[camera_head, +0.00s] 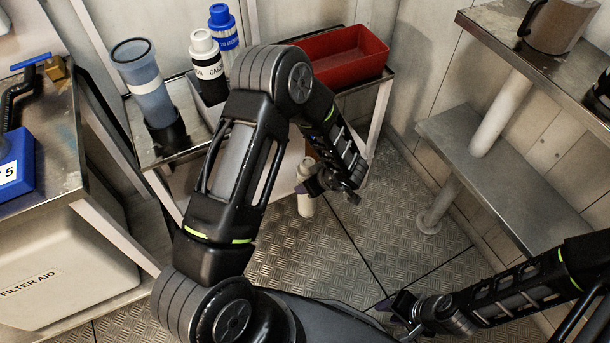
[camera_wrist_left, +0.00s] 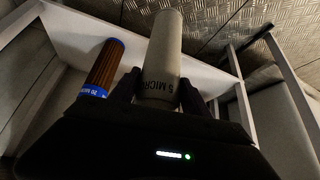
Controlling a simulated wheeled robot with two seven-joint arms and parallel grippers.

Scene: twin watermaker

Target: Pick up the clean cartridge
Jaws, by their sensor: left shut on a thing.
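The white cartridge (camera_head: 306,199), which looks clean, hangs upright in my left gripper (camera_head: 322,182), above the metal floor beside the left bench. In the left wrist view the white cartridge (camera_wrist_left: 162,55) carries lettering that reads "5 MICRO", and the dark fingers of my left gripper (camera_wrist_left: 158,92) close on its lower part from both sides. A brown cartridge with blue ends (camera_wrist_left: 102,68) stands just left of it in that view, apart from the fingers. My right gripper (camera_head: 396,318) is at the lower right, its fingers apart and empty.
On the left bench (camera_head: 150,158) stand a clear blue housing (camera_head: 148,85), a white bottle (camera_head: 208,62), a blue-capped bottle (camera_head: 223,30) and a red bin (camera_head: 345,58). A metal shelf unit (camera_head: 470,135) stands at right. The floor between (camera_head: 350,245) is clear.

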